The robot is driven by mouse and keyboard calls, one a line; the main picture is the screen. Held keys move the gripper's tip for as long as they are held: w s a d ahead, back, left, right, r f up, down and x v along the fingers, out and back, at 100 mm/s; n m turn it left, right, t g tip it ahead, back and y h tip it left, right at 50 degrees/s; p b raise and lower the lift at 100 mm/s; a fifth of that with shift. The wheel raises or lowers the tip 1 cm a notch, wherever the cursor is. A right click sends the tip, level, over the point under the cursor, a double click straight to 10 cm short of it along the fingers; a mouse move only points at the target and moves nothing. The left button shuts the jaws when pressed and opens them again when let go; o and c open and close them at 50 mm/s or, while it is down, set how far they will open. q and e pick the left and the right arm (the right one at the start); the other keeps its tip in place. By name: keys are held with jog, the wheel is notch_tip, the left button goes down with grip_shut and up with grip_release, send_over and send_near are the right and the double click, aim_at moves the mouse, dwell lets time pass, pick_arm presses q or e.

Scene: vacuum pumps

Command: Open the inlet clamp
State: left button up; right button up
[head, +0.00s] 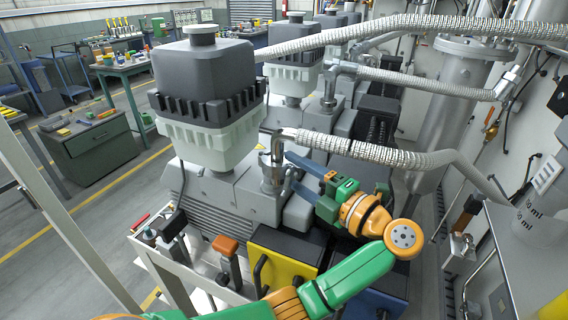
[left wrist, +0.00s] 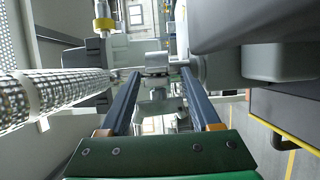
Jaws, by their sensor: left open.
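The metal inlet fitting (head: 275,172) stands on top of the nearest grey pump, at the end of a ribbed hose. A small silvery clamp-like part (left wrist: 157,60) shows in the left wrist view, with a short bar at its right. I cannot tell from the pictures whether the clamp is fastened or loose. My left gripper (head: 289,166) reaches in from the right side of the fitting, its two blue-grey fingers pointing at it. In the left wrist view the fingers (left wrist: 160,74) are apart, with the clamp-like part ahead between their tips. No grip is visible. My right gripper is not in view.
The ribbed hose (head: 375,153) runs right from the fitting, close above my gripper; it also fills the left of the wrist view (left wrist: 55,95). A tall dark-and-white pump head (head: 207,85) stands left. A yellow panel (head: 284,266) lies below. More pumps stand behind.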

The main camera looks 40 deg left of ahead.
pick_arm(q)
jog(key=shift+d+r, duration=0.25)
jog(key=shift+d, duration=0.75)
jog(key=c, duration=0.3)
jog(key=shift+a, duration=0.1)
grip_shut()
jog(key=shift+r, duration=0.15)
